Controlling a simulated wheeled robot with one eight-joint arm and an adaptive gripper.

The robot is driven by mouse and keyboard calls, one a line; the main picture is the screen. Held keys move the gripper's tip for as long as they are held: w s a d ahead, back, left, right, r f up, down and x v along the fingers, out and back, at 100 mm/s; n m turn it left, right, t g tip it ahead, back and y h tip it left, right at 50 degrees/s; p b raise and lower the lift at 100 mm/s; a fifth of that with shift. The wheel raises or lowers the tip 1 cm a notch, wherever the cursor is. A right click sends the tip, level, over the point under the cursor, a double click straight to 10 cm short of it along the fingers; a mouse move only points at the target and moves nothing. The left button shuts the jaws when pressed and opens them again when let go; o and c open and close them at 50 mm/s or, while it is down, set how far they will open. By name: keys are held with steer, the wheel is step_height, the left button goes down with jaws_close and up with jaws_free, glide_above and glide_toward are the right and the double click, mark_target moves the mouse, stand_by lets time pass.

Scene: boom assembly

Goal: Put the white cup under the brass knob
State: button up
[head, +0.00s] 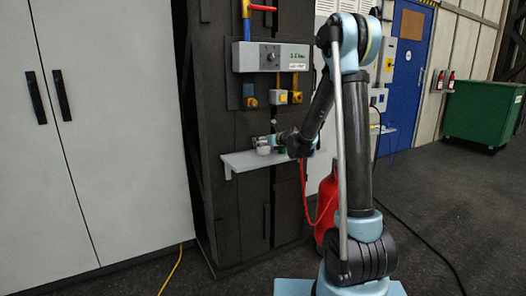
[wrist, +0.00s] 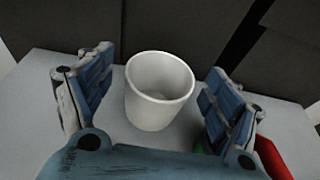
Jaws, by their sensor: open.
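The white cup (wrist: 160,92) stands upright on a light grey shelf (wrist: 35,100) and looks empty inside. My gripper (wrist: 158,70) is open, with one finger to the left of the cup and one to the right, and gaps show on both sides. In the head view the cup (head: 263,149) is small and partly covered by my gripper (head: 270,141) at the shelf (head: 234,160). A brass-coloured knob-like fitting (head: 250,101) hangs on the dark panel above the shelf, left of the cup. Other yellowish fittings (head: 281,98) sit to its right; their shapes are too small to tell.
A grey control box (head: 270,57) is above the fittings. A red canister (head: 327,205) stands below the shelf's right side. A green and a red patch show near my right finger in the wrist view. The shelf left of the cup looks clear.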

steer(key=shift+w+a+f, duration=0.25)
steer(key=shift+w+a, duration=0.15)
steer(key=shift+w, duration=0.15)
steer(key=c, duration=1.3)
steer(key=shift+o, duration=0.2)
steer(key=shift+r, duration=0.1)
